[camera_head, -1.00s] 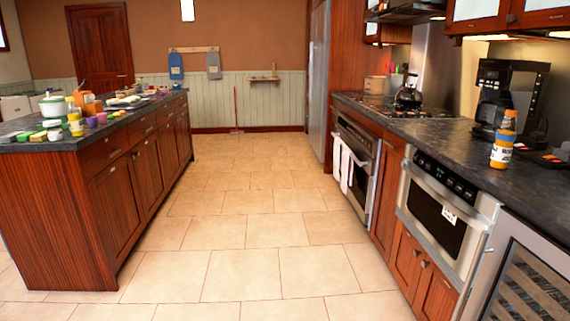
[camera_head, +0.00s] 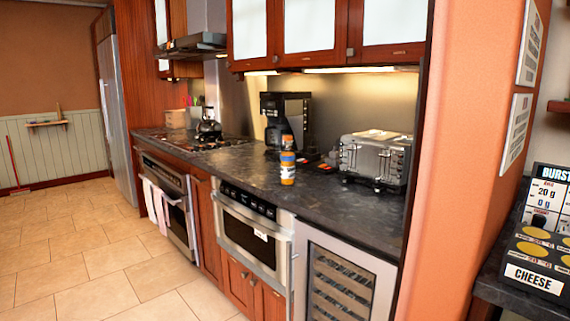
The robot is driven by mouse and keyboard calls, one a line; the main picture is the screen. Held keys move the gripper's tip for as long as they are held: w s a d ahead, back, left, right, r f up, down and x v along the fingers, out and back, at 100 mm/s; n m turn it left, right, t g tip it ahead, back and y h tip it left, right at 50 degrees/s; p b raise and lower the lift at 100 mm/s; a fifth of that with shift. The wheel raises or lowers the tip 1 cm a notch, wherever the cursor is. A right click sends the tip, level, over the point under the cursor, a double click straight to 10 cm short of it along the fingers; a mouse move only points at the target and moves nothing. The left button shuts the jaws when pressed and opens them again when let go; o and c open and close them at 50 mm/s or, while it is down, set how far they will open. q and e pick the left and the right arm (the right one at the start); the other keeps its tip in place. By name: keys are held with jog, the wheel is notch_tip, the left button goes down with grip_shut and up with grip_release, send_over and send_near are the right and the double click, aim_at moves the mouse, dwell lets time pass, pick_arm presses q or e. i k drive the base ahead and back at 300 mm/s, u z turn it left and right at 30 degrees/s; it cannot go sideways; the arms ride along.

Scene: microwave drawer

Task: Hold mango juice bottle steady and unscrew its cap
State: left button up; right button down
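An orange-yellow bottle (camera_head: 288,174) with a white and blue label stands upright on the dark stone counter (camera_head: 345,207), near its front edge above the microwave drawer. It looks like the mango juice bottle, but its label is too small to read. Another orange item with a dark band (camera_head: 287,142) shows directly above it in the picture; I cannot tell whether it is the bottle's cap and neck or a second container behind. Neither of my grippers is in view.
A black coffee maker (camera_head: 286,118) stands behind the bottle and a silver toaster (camera_head: 375,160) to its right. The microwave drawer (camera_head: 251,233) and a glass-front cooler (camera_head: 343,277) are below. An orange wall (camera_head: 463,130) closes the right end. The tiled floor (camera_head: 95,260) is clear.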

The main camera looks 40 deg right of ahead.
aim_at(287, 151)
jog(key=u, duration=0.1)
jog(key=i, duration=3.2)
jog(key=z, duration=1.45)
